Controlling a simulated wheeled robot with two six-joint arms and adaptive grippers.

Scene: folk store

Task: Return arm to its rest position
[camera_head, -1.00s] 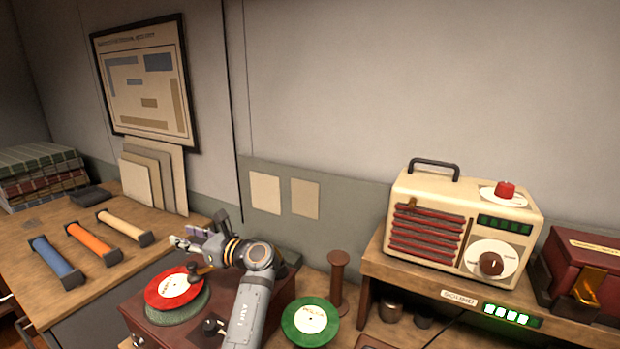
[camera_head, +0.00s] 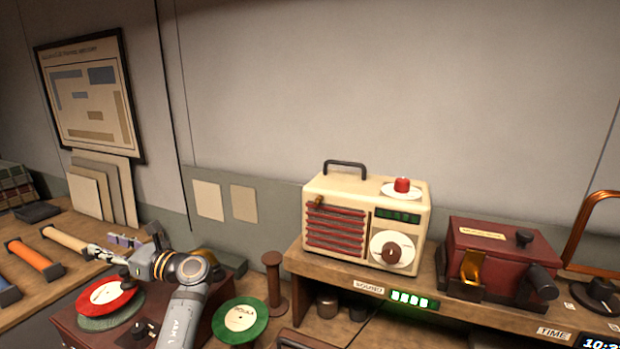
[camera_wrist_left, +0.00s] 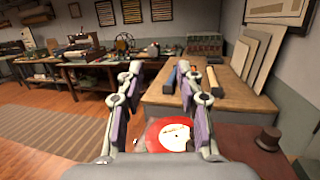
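My left arm comes up from the bottom of the head view, and its gripper (camera_head: 112,247) is above the record player, pointing left. In the left wrist view the two fingers of this gripper (camera_wrist_left: 162,105) stand wide apart with nothing between them. A red record (camera_head: 106,297) lies on the record player (camera_head: 75,325), below the gripper; it also shows in the left wrist view (camera_wrist_left: 170,137). A green record (camera_head: 240,320) lies to the right of my left arm. My right gripper is in neither view.
A cream radio (camera_head: 340,235) stands on a wooden shelf (camera_head: 300,258), with a dark red box (camera_head: 500,262) to its right. A brown spindle (camera_head: 273,285) stands behind the green record. Coloured tubes (camera_head: 35,258) lie on the left table. The air above the bench is clear.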

